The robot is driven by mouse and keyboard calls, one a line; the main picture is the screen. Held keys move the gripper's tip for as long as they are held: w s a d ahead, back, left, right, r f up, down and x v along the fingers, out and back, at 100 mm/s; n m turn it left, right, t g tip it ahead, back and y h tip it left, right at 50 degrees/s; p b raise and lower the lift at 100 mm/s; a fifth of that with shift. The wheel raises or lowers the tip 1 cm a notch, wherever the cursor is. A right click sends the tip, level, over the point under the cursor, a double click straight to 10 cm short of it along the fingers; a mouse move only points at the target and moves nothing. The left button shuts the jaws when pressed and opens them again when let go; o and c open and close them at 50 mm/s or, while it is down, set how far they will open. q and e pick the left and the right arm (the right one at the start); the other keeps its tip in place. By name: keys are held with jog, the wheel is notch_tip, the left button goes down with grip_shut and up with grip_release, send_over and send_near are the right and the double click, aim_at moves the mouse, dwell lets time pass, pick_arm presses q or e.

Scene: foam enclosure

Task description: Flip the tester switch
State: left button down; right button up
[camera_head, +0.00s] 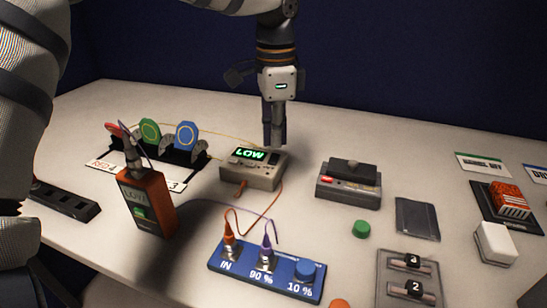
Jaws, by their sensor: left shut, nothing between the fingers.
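A beige tester box (250,178) with a lit green "LOW" display stands near the middle of the table. A dark part shows on its top at the right of the display, but I cannot make out a switch lever. My left gripper (274,142) points down with its fingers shut and empty, at the back right of the tester box. Its tips appear close to the box's back edge; I cannot tell if they touch. An orange-red handheld meter (150,205) with a small green display stands at the left. My right gripper is not in view.
A blue panel (266,270) marked IN, 90 % and 10 % lies in front, with wires. A grey box with a red light (348,190) stands right of the tester. A rack (182,156) holds coloured discs at the left. A green button (361,229) and numbered sliders (410,275) are at front right.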

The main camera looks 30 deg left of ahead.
aim_at(275, 155)
pick_arm(q)
jog(key=shift+s+f, duration=0.1)
jog(key=shift+f, duration=1.25)
dwell(0.9)
jog(key=shift+r+p, duration=0.35)
jog(key=shift+r, duration=3.2)
